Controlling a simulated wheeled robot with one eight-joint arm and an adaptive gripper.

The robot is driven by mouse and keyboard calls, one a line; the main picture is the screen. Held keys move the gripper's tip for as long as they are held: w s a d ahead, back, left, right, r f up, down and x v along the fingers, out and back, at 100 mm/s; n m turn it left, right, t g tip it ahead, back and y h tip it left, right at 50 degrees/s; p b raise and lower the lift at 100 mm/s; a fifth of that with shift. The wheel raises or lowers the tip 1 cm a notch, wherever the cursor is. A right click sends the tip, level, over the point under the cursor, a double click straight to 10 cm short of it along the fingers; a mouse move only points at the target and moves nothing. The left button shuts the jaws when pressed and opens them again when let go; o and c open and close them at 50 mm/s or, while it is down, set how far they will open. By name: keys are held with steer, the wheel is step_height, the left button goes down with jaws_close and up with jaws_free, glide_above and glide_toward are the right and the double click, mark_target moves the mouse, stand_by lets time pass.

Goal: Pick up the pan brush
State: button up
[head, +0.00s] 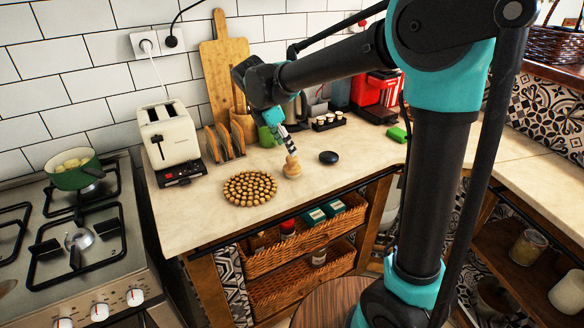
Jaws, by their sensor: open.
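The pan brush appears to be the small tan wooden piece (292,169) standing on the pale counter, to the right of a round beaded trivet. My gripper (290,149) points down right above it in the head view, its fingertips at or very near the brush's top. The fingers look open, but they are small here. I cannot tell whether they touch the brush or straddle its top.
The round trivet (250,188) lies close on the left and a dark round object (329,157) on the right. A toaster (168,136), toast rack (224,143) and cutting board (222,75) stand behind. The counter's front edge (255,222) is near.

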steer(key=shift+s+x, duration=0.2)
steer(key=shift+x, duration=2.8)
steer(key=shift+d, duration=0.2)
steer(key=c, duration=1.3)
steer(key=shift+r, duration=0.15)
step_height(320, 180, up, 20)
